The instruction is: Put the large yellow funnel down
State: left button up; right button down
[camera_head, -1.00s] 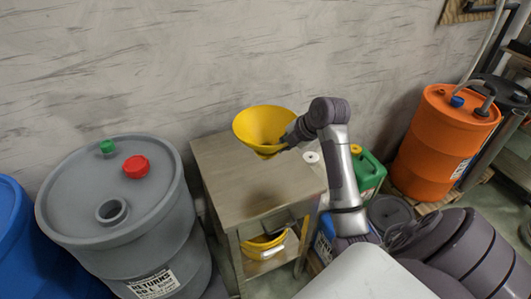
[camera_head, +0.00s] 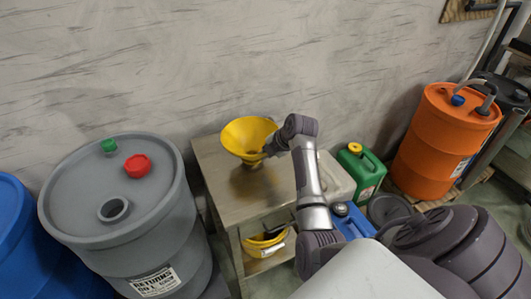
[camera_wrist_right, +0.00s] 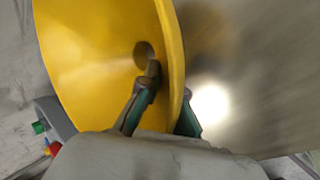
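The large yellow funnel (camera_head: 243,136) is over the back part of the small metal table (camera_head: 222,190), wide mouth up and a little tilted. My right gripper (camera_head: 270,147) holds it by the right side of its rim. In the right wrist view, one finger of the gripper (camera_wrist_right: 166,100) is inside the yellow cone (camera_wrist_right: 90,60) and the other is outside the rim. The spout is low over the tabletop; I cannot tell whether it touches. My left gripper is in neither view.
A grey drum (camera_head: 75,205) with red and green caps stands left of the table. Green (camera_head: 367,180) and blue (camera_head: 353,223) canisters and an orange drum (camera_head: 435,140) are to the right. Yellow items (camera_head: 262,246) lie on the lower shelf. The tabletop's front is clear.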

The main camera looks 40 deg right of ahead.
jog(key=c, duration=1.8)
grip_release()
jog(key=shift+f, duration=0.15)
jog(key=o, duration=0.5)
jog(key=shift+r, duration=0.25)
jog(key=v, duration=1.2)
